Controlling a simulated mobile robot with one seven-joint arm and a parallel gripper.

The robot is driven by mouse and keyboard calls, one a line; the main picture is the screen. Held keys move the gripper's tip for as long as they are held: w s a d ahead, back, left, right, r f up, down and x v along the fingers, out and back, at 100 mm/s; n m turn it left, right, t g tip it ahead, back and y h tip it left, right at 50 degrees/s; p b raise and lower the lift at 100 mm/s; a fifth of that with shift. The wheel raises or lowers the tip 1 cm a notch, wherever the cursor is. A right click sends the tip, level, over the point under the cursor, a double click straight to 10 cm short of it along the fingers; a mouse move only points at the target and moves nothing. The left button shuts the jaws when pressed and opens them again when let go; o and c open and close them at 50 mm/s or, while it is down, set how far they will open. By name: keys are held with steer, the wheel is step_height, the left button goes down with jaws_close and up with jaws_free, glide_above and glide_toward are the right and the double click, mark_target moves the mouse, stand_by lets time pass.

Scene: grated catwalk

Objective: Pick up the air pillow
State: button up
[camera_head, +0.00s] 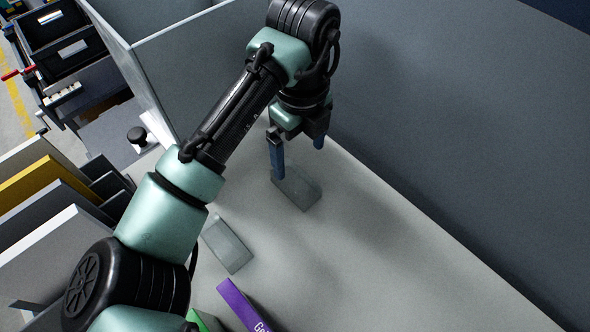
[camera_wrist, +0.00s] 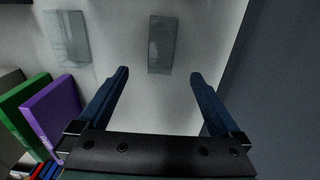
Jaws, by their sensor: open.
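Two flat, clear grey-green pieces lie on the grey table; they look alike, and I cannot tell whether both are air pillows. One air pillow (camera_head: 299,190) lies just below my gripper (camera_head: 298,158). In the wrist view this air pillow (camera_wrist: 162,44) is ahead of and between the blue fingertips of my gripper (camera_wrist: 159,75), apart from them. The other clear piece (camera_head: 227,245) lies nearer and to the left; it also shows at the upper left of the wrist view (camera_wrist: 67,38). My gripper is open and empty, above the table.
A purple box (camera_head: 243,305) and a green box (camera_head: 204,321) stand near the picture's bottom edge. Upright panels or folders (camera_head: 40,185) stand at the left. A dark grey wall (camera_head: 450,110) runs along the right. The table (camera_head: 370,265) is clear at the lower right.

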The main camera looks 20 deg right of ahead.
mark_target(299, 182)
step_height(299, 182, down, 11)
steer(key=shift+f+p, duration=0.1)
steer(key=shift+p, duration=0.2)
steer(key=c, duration=1.3)
steer(key=shift+c, duration=0.2)
